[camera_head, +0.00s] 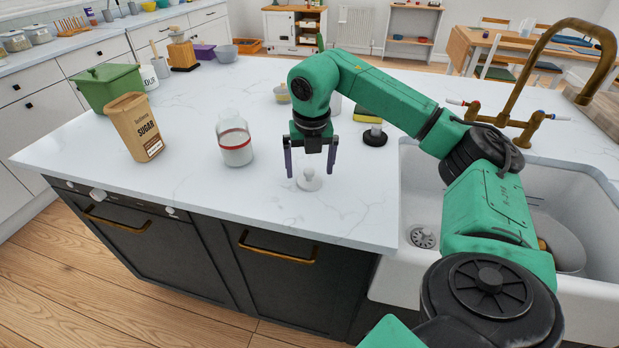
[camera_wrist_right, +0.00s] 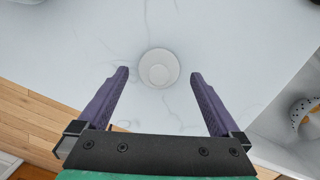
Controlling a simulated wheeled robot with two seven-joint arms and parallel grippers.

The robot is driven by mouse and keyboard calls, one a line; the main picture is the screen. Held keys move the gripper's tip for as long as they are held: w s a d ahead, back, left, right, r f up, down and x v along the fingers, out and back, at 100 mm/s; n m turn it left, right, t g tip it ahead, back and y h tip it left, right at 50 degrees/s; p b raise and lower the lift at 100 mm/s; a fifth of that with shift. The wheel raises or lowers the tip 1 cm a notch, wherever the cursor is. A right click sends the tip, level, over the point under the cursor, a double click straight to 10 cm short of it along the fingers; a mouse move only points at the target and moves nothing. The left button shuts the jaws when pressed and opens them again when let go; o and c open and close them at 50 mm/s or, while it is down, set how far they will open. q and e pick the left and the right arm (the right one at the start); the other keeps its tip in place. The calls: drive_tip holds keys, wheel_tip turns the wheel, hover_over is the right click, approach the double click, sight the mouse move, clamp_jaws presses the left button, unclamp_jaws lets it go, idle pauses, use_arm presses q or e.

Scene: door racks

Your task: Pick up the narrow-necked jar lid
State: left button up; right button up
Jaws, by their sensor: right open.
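The jar lid (camera_head: 309,180) is a small white disc with a round knob, lying on the white marble worktop. In the right wrist view the lid (camera_wrist_right: 158,69) lies ahead of the fingers, centred between them. My right gripper (camera_head: 311,171) points down over the lid, its two purple fingers apart on either side of it. The right gripper (camera_wrist_right: 159,75) is open and empty. A glass jar (camera_head: 236,140) with white contents and a red band stands to the left of the gripper. My left gripper is not in view.
A sugar bag (camera_head: 137,127) and a green bin (camera_head: 108,84) stand at the left of the worktop (camera_head: 350,215). A black-based item and a yellow sponge (camera_head: 367,114) are behind the gripper. The sink (camera_head: 395,268) with a brass tap (camera_head: 525,80) lies to the right.

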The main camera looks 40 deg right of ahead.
drive_tip(key=shift+w+d+f, duration=0.1)
drive_tip(key=shift+w+f, duration=0.15)
drive_tip(key=shift+f, duration=0.8)
drive_tip(key=c, duration=1.3)
drive_tip(key=shift+r, duration=0.1)
drive_tip(key=shift+r, duration=0.1)
